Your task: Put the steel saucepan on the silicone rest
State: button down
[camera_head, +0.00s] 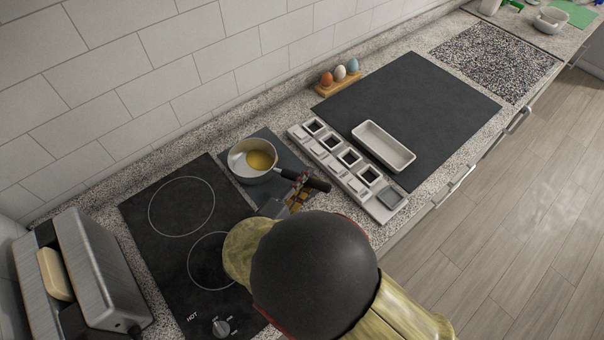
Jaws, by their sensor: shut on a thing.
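The steel saucepan (240,165) is upright with a yellow content inside and a dark handle (318,184) pointing right. It is over a dark grey square mat (284,148), which looks like the silicone rest, between the hob and the white tray. I cannot tell whether its base touches the mat. My gripper (298,185) is shut on the saucepan's handle, just right of the pan body. My arm hides the front part of the counter and part of the hob.
A black hob (150,215) with ring marks lies left of the mat. A steel toaster (85,260) stands at the left. A compartmented white tray (327,160), a white dish (383,146), a dark board (410,95) and an egg holder (338,84) are to the right.

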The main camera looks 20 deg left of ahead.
jog(key=shift+a+f, duration=0.1)
jog(key=shift+d, duration=0.2)
jog(key=c, duration=2.1)
grip_release()
jog(key=shift+f, duration=0.15)
jog(key=shift+c, duration=0.2)
jog(key=o, duration=0.4)
jog(key=shift+o, duration=0.5)
jog(key=shift+r, duration=0.2)
